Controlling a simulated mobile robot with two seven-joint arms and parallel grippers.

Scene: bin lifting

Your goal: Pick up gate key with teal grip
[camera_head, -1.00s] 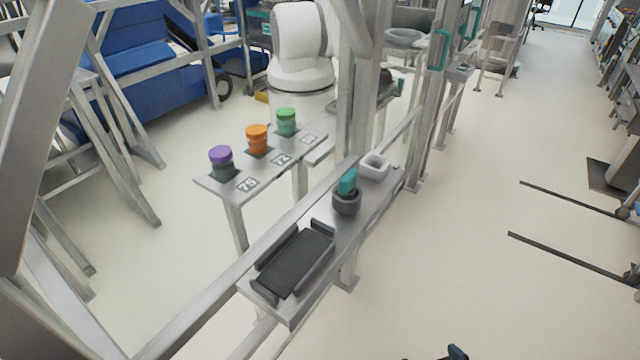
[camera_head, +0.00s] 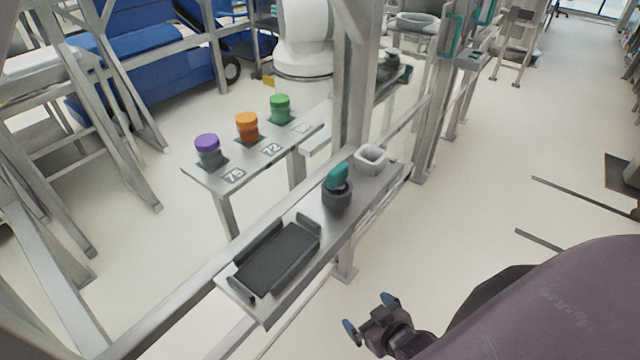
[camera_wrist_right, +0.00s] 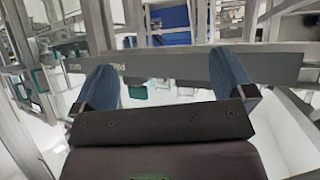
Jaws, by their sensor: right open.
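The gate key with the teal grip (camera_head: 338,177) stands upright in a dark round holder (camera_head: 337,197) on a narrow grey shelf. My right gripper (camera_head: 368,312) is open and empty, with blue fingertips, low in front of the shelf and to the right of the black tray. It is well apart from the key. In the right wrist view the two blue fingers (camera_wrist_right: 167,88) are spread with nothing between them; I cannot pick out the key for certain there. My left gripper is not in view.
A black tray (camera_head: 242,284) and a white square cup (camera_head: 359,162) flank the holder on the shelf. A metal post (camera_head: 352,90) and rails stand behind it. Purple (camera_head: 207,143), orange (camera_head: 247,120) and green (camera_head: 280,102) lidded jars stand on a back shelf.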

